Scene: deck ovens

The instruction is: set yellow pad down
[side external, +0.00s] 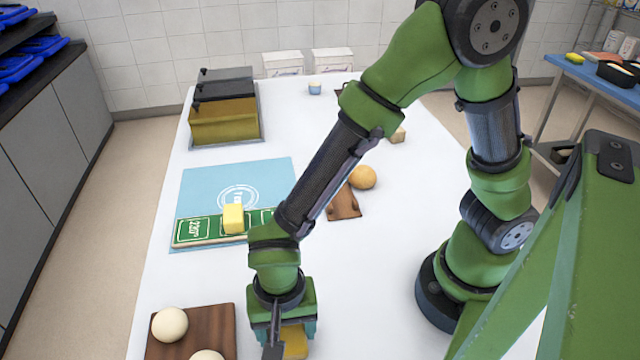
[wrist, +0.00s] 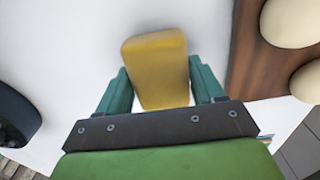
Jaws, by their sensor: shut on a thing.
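The yellow pad (wrist: 157,70) is a rounded block between the two teal fingers of my gripper (wrist: 160,88) in the wrist view. My gripper is shut on it. In the side external view the pad (side external: 294,343) shows low in the picture under my gripper (side external: 283,338), partly hidden by the fingers. White tabletop lies around it in the wrist view. I cannot tell whether the pad touches the table.
A wooden board (side external: 222,318) with pale dough balls lies just left of my gripper. A green strip (side external: 195,231) with a yellow block (side external: 233,218) on it lies on a blue mat (side external: 210,187). A brown board (side external: 343,203) and an orange ball (side external: 362,177) lie farther back.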

